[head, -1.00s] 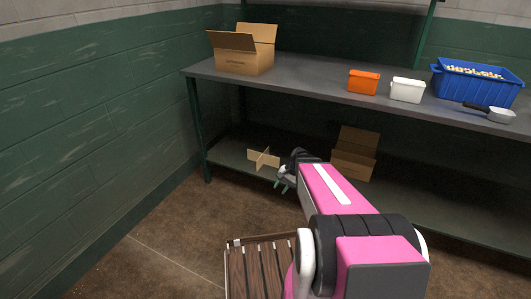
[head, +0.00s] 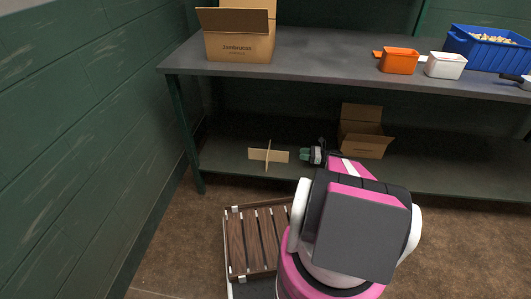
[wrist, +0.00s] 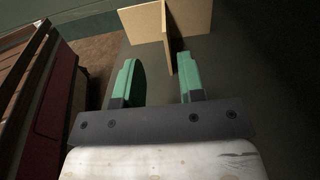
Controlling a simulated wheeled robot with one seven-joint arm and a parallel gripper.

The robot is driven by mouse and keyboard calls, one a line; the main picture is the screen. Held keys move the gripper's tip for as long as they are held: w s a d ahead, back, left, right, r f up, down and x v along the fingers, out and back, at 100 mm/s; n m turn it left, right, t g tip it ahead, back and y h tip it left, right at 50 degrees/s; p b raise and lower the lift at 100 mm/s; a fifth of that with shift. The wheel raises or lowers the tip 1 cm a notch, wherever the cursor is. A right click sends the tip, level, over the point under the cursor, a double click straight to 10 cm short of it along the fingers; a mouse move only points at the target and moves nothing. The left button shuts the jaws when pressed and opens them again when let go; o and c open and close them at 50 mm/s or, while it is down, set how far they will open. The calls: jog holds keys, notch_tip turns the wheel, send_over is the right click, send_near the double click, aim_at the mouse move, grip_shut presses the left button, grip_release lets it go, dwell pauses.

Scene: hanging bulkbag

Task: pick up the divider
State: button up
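The divider (head: 267,156) is a pale cardboard piece of crossed panels standing upright on the lower shelf. It also shows in the wrist view (wrist: 146,25), just ahead of my fingertips, with one panel pointing toward me. My gripper (head: 303,154) is to the right of the divider in the head view, low over the shelf. In the wrist view, my gripper (wrist: 158,75) has its two green fingers spread apart with nothing held between them. The near panel's end lies close to the right finger; I cannot tell whether they touch.
The lower shelf (head: 222,160) has an open cardboard box (head: 362,138) at the right. The upper shelf (head: 320,62) holds another cardboard box (head: 240,45), an orange bin (head: 399,61), a white bin (head: 445,66) and a blue crate (head: 490,52). A slatted wooden thing (head: 255,240) is low in front.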

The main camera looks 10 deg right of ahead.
jog(key=x, duration=0.4)
jog(key=shift+w+a, duration=0.15)
jog(key=shift+a, duration=0.15)
jog(key=shift+x, duration=3)
jog(key=shift+w+f, duration=0.15)
grip_shut()
